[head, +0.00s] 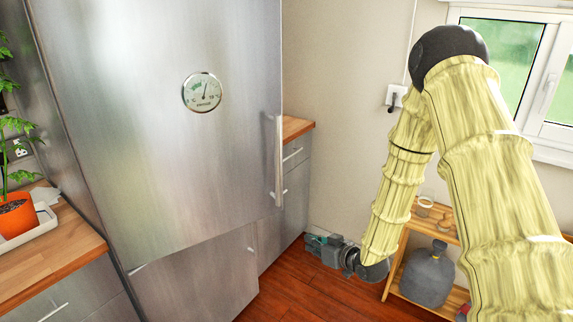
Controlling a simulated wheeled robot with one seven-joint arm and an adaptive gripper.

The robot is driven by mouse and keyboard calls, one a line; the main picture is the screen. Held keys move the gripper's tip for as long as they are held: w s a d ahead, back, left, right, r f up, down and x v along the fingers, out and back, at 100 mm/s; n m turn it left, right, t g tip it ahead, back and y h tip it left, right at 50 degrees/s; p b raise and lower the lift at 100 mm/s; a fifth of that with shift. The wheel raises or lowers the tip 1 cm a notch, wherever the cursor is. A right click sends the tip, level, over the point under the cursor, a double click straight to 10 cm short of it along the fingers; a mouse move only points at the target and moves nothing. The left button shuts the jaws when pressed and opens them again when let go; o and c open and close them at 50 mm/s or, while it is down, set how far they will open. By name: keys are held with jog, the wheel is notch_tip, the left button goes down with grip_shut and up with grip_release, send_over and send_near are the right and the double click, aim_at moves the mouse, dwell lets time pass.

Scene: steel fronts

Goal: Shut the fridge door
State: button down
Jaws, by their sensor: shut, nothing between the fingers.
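The fridge (200,275) is a tall steel unit at the left and centre of the head view. Its upper fridge door (150,130) carries a round dial and has a vertical bar handle (278,160) near its right edge. The door's lower right corner juts out past the lower front, so it looks ajar; the inside is hidden and I cannot tell how wide it stands. My gripper (312,243) is low, to the right of the fridge and below the handle, with its fingers pointing left. It is shut and empty, and appears apart from the door.
A wooden counter (60,255) with an orange plant pot (15,217) stands left of the fridge. Another counter (296,128) with drawers is behind its right side. A wooden shelf (395,262) with a grey bottle (428,274) stands at right. Red-brown floor (290,295) lies open in front.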

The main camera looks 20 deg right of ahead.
aim_at(280, 163)
jog(key=w+d+r+n+t+y+p, duration=0.1)
jog(key=w+d+r+t+y, duration=0.15)
jog(key=r, duration=0.65)
jog(key=w+d+r+n+t+y+p, duration=0.1)
jog(key=w+r+n, duration=0.15)
jog(key=r, duration=0.65)
jog(key=shift+m, duration=0.45)
jog(key=shift+f+p+x, duration=0.15)
jog(key=shift+p+x, duration=0.9)
jog(key=shift+x, duration=2.6)
jog(key=shift+f+p+x, duration=0.15)
jog(key=shift+p+x, duration=0.85)
jog(key=shift+x, duration=2.65)
jog(key=shift+w+d, duration=0.1)
jog(key=shift+d, duration=0.1)
